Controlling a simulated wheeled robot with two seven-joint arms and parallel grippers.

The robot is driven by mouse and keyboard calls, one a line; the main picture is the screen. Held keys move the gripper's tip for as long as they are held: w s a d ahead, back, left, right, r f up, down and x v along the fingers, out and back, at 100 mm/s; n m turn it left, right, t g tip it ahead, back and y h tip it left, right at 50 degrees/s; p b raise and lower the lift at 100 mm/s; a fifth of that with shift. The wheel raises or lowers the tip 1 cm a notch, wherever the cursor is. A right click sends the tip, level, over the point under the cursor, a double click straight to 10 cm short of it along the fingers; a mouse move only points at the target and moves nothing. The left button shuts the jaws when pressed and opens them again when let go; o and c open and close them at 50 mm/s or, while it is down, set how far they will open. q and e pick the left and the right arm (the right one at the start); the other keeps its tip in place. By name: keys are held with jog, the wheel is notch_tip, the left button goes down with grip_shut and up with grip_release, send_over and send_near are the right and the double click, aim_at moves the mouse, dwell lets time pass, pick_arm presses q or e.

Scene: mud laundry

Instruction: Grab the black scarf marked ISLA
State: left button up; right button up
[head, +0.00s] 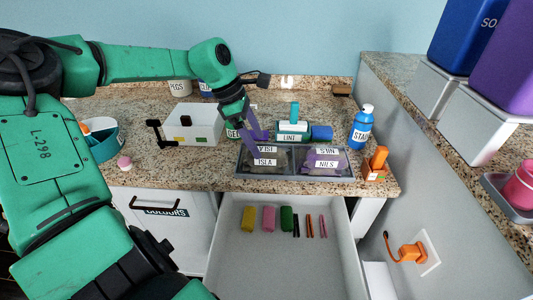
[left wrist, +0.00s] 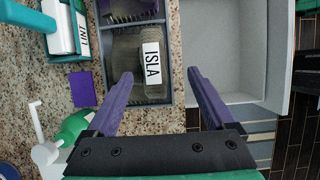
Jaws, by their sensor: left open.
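A dark scarf (head: 282,165) with a white ISLA label lies in the left compartment of a grey divided tray (head: 240,178) on the counter. In the left wrist view the dark scarf (left wrist: 125,60) lies flat in its compartment, its ISLA label facing up. My left gripper (head: 256,138) is over the left part of the tray. A purple folded item (head: 343,160) labelled NILS lies in the right compartment. My right gripper is not in view.
An open drawer (head: 280,260) with several small coloured things sits below the tray. A white bin (head: 205,122), a teal LINT holder (head: 293,128) and a blue bottle (head: 362,128) stand around the tray. An orange object (head: 377,162) stands at its right.

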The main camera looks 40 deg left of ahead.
aim_at(264, 149)
pick_arm(q)
jog(key=x, duration=0.2)
jog(key=p+x, duration=0.1)
jog(key=x, duration=0.2)
jog(key=shift+w+a, duration=0.1)
jog(key=shift+w, duration=0.3)
jog(key=shift+w+f, duration=0.15)
jog(key=shift+f, duration=0.2)
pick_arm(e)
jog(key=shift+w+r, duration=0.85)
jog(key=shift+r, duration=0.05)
pick_arm(q)
grip_shut()
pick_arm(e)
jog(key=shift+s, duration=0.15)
